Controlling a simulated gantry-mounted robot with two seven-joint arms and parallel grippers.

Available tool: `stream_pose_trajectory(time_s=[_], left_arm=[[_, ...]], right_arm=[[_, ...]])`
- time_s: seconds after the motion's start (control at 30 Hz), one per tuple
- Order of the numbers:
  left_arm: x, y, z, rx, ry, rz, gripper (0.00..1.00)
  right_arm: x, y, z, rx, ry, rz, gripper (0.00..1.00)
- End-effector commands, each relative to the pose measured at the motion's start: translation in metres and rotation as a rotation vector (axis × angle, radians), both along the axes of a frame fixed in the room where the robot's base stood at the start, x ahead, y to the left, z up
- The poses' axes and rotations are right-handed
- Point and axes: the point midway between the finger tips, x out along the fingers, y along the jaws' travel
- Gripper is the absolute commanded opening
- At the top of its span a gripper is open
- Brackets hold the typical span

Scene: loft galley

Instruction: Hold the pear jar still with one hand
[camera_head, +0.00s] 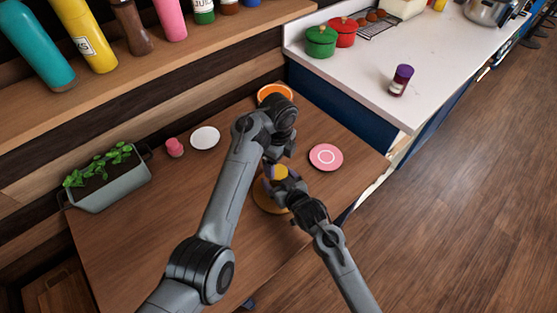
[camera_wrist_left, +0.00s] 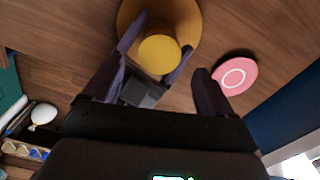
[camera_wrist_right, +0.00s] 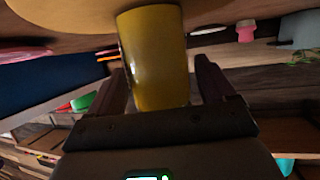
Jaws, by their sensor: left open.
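The pear jar (camera_head: 280,172) appears as a yellow cylinder standing on a round wooden board (camera_head: 264,204) near the table's right side. Its round yellow top (camera_wrist_left: 160,54) shows in the left wrist view. My right gripper (camera_head: 274,181) is at the jar, with the jar's yellow side (camera_wrist_right: 155,55) between its two fingers. Whether both fingers touch it is unclear. My left gripper (camera_head: 275,160) is open and empty above the jar, pointing down, with its fingers (camera_wrist_left: 160,85) spread. The left arm partly hides the table behind it.
A pink plate (camera_head: 326,157) lies right of the jar. An orange-rimmed dish (camera_head: 275,92), a white plate (camera_head: 205,137), a pink cup (camera_head: 174,148) and a planter (camera_head: 110,187) stand farther back and left. The table's front left is clear. A white counter (camera_head: 360,82) is beyond.

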Motion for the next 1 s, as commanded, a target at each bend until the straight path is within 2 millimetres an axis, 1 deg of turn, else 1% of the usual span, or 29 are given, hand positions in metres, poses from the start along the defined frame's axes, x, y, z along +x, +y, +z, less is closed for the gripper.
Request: stream_pose_trajectory(time_s=[0.03,0.07,0.1,0.33,0.47,0.63,0.8,1.0], left_arm=[[0.0,0.0,0.0,0.0,0.0,0.0,0.85],[0.0,0.0,0.0,0.0,0.0,0.0,0.85],[0.0,0.0,0.0,0.0,0.0,0.0,0.85],[0.0,0.0,0.0,0.0,0.0,0.0,0.85],[0.0,0.0,0.002,0.0,0.0,0.0,0.85],[0.0,0.0,0.009,0.0,0.0,0.0,0.85],[0.0,0.0,0.017,0.0,0.0,0.0,0.85],[0.0,0.0,0.023,0.0,0.0,0.0,0.85]], right_arm=[[0.0,0.0,0.0,0.0,0.0,0.0,0.91],[0.0,0.0,0.0,0.0,0.0,0.0,0.96],[0.0,0.0,0.0,0.0,0.0,0.0,0.97],[0.0,0.0,0.0,0.0,0.0,0.0,0.97],[-0.004,-0.002,0.002,0.0,0.0,0.0,0.97],[-0.02,-0.011,0.01,0.0,0.001,0.0,0.97],[-0.045,-0.024,0.022,-0.001,0.002,0.001,0.97],[-0.07,-0.038,0.034,-0.001,0.0,0.0,0.97]])
